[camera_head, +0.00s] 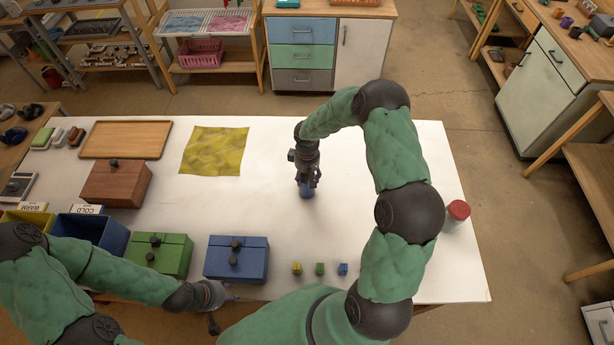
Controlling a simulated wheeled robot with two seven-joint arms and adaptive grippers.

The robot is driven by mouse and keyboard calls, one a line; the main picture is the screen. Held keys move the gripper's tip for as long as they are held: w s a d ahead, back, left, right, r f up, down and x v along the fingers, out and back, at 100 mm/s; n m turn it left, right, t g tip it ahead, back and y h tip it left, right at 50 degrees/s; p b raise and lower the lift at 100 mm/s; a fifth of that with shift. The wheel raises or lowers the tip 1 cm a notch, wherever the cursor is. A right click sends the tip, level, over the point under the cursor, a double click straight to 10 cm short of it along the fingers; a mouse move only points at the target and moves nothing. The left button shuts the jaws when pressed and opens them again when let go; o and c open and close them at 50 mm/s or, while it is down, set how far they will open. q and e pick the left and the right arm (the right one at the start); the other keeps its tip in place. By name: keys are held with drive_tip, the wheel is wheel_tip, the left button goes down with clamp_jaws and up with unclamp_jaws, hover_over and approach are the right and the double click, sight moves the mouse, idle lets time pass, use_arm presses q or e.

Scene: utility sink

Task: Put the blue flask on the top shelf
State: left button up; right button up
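A wooden rack (165,55) at the back has an upper shelf with a white tray and a lower one with a pink basket. I cannot tell which shelf is the top shelf meant.
The white table (370,265) holds a brown box (115,184), green box (160,255), blue box (237,261), yellow cloth (214,151), wooden tray (125,140) and several small cubes. A red-lidded jar (458,212) stands at the right edge. The table's middle is clear.

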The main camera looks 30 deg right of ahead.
drive_tip(key=shift+f, duration=0.1)
drive_tip(key=o, duration=1.4)
